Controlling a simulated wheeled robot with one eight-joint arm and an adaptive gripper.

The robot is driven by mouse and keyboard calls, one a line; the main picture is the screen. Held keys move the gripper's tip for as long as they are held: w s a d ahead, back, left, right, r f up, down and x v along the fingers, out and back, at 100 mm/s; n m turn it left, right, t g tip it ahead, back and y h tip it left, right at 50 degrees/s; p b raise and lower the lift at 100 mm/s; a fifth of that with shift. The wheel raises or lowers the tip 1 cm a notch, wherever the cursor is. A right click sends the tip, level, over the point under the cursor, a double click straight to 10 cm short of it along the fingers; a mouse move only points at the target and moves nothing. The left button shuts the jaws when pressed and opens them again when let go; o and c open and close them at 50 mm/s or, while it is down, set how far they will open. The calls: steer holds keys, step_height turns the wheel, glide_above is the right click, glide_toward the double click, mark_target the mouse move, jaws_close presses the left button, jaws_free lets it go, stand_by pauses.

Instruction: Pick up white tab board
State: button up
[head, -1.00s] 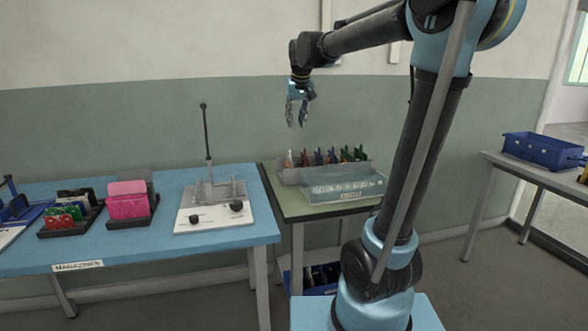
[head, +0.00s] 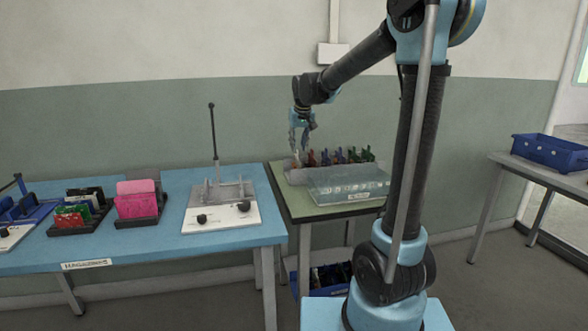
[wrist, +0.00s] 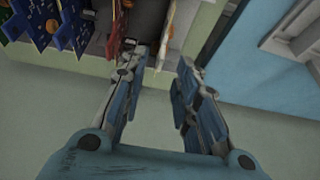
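The white tab board (head: 297,159) appears as a small pale upright shape at the left end of the row in the grey rack (head: 300,178). In the wrist view a thin pale upright edge (wrist: 166,38), which seems to be this board, stands beyond and roughly between my fingertips. My gripper (head: 301,148) points down just above the left end of the row. In the wrist view my gripper (wrist: 161,62) is open, with nothing visible held between its fingers. Whether a finger touches the board cannot be told.
Red and blue boards (wrist: 70,30) stand close on the left in the wrist view. The blue table (head: 170,238) with a white fixture (head: 222,216) is to the left.

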mark_target(297, 152)
steer(key=shift+x, duration=2.7)
steer(key=shift+w+a, duration=0.1)
steer(key=shift+w, duration=0.05)
steer(key=shift+c, duration=0.3)
steer(key=shift+r, duration=0.1)
jaws_close()
